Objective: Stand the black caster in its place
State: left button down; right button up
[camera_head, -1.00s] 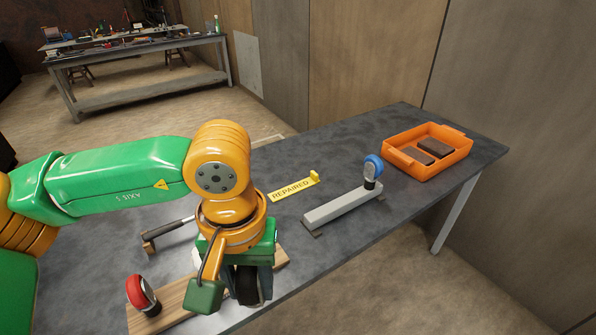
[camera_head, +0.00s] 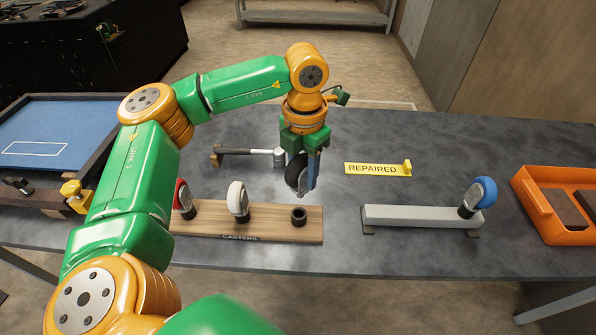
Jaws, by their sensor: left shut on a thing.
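My left gripper (camera_head: 302,178) points down and is shut on the black caster (camera_head: 293,170), holding it by the wheel above the table. The wooden caster board (camera_head: 265,229), lettered CASTERS, lies in front of it. The board has an empty dark socket (camera_head: 299,216) at its right end, a little nearer to me than the held caster. A white caster (camera_head: 237,201) and a red caster (camera_head: 182,199) stand on the board to the left. My right gripper is out of view.
A grey bar (camera_head: 420,216) with a blue caster (camera_head: 478,196) stands to the right. A yellow REPAIRED sign (camera_head: 377,169), a hammer (camera_head: 245,153) and an orange bin (camera_head: 548,213) with brown blocks are on the table. A blue-topped tray (camera_head: 45,140) is at left.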

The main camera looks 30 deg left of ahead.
pick_arm(q)
jog(key=shift+w+a+f+n, duration=0.2)
jog(key=shift+a+f+n, duration=0.15)
jog(key=shift+n, duration=0.55)
jog(key=shift+w+n, duration=0.2)
jog(key=shift+n, duration=0.1)
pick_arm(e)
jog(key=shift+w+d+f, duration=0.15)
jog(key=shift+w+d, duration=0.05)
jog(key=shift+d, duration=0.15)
pick_arm(q)
jog(key=shift+s, duration=0.15)
notch_tip(320, 180, down, 6)
jog(key=b, duration=0.5)
jog(key=shift+r, duration=0.2)
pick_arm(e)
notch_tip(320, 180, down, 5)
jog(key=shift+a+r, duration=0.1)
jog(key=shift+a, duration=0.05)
pick_arm(q)
jog(key=shift+f, duration=0.55)
